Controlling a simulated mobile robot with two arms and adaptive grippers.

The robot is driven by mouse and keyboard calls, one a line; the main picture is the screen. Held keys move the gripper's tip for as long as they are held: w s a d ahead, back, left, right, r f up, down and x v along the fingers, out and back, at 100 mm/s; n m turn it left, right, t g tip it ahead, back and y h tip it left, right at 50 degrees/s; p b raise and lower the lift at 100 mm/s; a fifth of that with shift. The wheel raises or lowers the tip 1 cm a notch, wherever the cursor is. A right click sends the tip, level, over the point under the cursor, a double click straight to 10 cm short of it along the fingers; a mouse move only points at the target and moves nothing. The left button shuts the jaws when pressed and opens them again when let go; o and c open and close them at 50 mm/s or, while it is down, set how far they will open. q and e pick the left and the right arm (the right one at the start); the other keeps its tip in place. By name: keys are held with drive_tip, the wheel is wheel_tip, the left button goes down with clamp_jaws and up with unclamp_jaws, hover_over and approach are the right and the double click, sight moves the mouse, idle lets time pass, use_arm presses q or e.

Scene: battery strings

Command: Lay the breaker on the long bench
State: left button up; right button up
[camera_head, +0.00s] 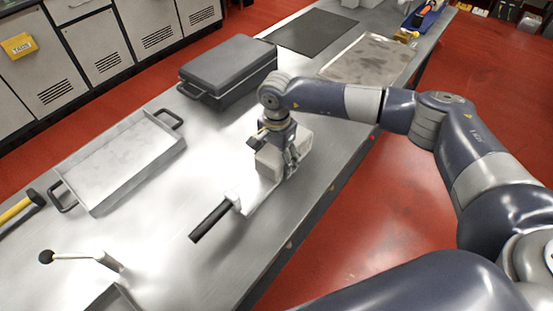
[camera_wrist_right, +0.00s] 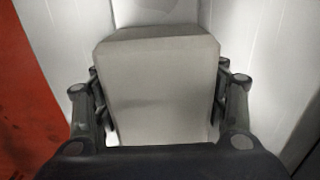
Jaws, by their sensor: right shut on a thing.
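The breaker (camera_head: 268,165), a pale grey-beige block, is held at the middle of the long bench (camera_head: 215,150). In the right wrist view the breaker (camera_wrist_right: 158,90) fills the space between the two fingers. My right gripper (camera_head: 291,162) is shut on it from above, with a finger on each side. I cannot tell whether its underside touches the bench. A black handle with a pale end (camera_head: 212,220) reaches toward the lower left from beside it; I cannot tell whether they are joined. My left gripper is not in view.
A dark lidded case (camera_head: 228,68) stands behind the breaker. A shallow metal tray (camera_head: 120,165) with handles lies to the left. A ball-topped lever (camera_head: 85,257) and a yellow-handled hammer (camera_head: 20,205) are at the near left. A dark mat (camera_head: 310,32) lies farther back. Bare bench shows left of the breaker.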

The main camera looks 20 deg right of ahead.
drive_tip(key=o, duration=1.9)
